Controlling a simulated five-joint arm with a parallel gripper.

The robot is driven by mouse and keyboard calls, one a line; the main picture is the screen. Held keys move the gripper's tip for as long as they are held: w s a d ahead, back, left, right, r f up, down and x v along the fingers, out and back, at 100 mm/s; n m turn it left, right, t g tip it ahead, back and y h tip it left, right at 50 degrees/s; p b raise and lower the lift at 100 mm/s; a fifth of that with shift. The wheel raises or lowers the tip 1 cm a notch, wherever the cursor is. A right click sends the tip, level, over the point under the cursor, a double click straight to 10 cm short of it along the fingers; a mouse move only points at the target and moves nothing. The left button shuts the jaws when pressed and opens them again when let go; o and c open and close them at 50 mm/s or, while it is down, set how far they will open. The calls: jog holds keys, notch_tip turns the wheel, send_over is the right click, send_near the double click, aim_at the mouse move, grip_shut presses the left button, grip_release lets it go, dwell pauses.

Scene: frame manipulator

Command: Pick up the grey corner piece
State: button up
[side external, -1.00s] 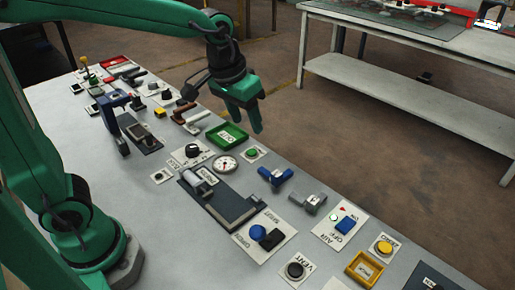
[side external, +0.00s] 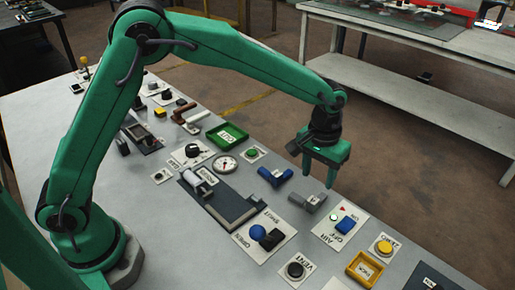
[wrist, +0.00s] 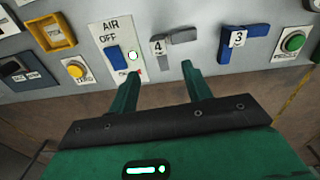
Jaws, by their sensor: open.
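The grey corner piece (side external: 313,201) lies on the table near its far edge, right of the blue corner piece (side external: 275,175). In the wrist view the grey corner piece (wrist: 180,38) carries a white label with a 4, and the blue corner piece (wrist: 240,38) carries a 3. My gripper (side external: 320,181) hangs above the far edge, fingers pointing down, close to the grey piece. In the wrist view its two fingers (wrist: 158,80) are apart with nothing between them, and the grey piece lies beyond the fingertips.
The AIR/OFF panel (side external: 340,225) with a blue switch sits right of the grey piece. A green button (side external: 252,153) and a green tray (side external: 228,135) lie to the left. The OPEN/SHUT panel (side external: 265,237) is nearer. Beyond the table edge is open floor.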

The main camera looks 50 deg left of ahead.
aim_at(315, 198)
jog(key=shift+d+f, duration=0.2)
jog(key=shift+f, duration=1.3)
jog(key=shift+w+f, duration=0.1)
jog(key=shift+f, duration=2.5)
grip_shut()
